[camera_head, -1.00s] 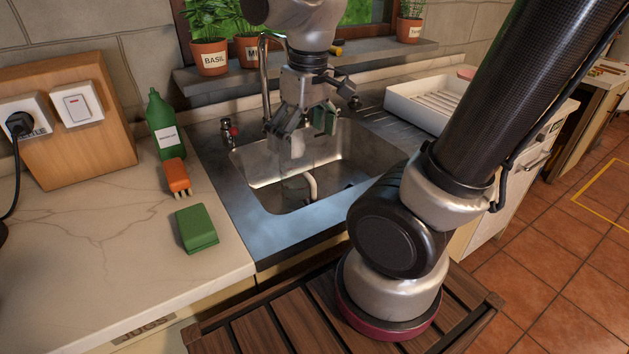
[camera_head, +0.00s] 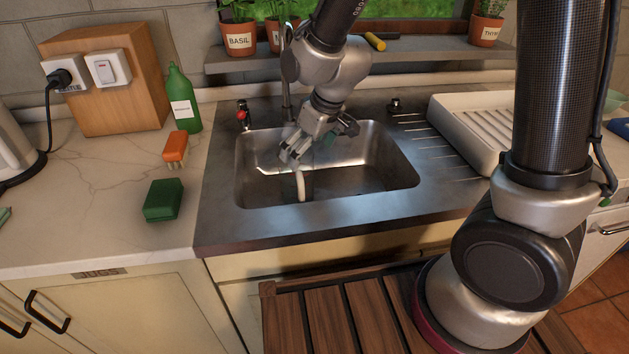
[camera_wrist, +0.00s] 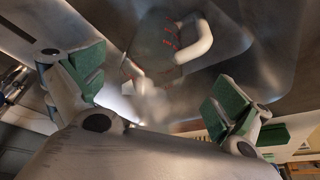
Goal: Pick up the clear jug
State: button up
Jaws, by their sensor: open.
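The clear jug (camera_wrist: 160,42) is in the sink basin, faint and see-through, with red marks on its side and a thick white handle. In the head view its pale handle (camera_head: 301,186) shows, while its clear body is hard to make out. My gripper (camera_head: 296,150) is at the basin, just above the handle and reaching down at a slant. In the wrist view my gripper (camera_wrist: 155,90) has its two green-padded fingers wide apart with nothing between them. The jug lies beyond the fingertips and looks apart from them.
The metal sink (camera_head: 225,215) has walls around the jug, and a tap (camera_head: 287,75) stands behind it. A green bottle (camera_head: 182,100), an orange brush (camera_head: 175,148) and a green sponge (camera_head: 163,200) are on the left counter. A white drainer (camera_head: 470,135) is at right.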

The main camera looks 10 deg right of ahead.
jog(key=w+x, duration=0.1)
jog(key=x, duration=0.6)
jog(key=shift+w+a+t, duration=0.3)
jog(key=shift+w, duration=0.1)
jog(key=shift+f, duration=0.1)
jog(key=shift+c, duration=0.2)
jog(key=c, duration=1.9)
jog(key=shift+o, duration=0.2)
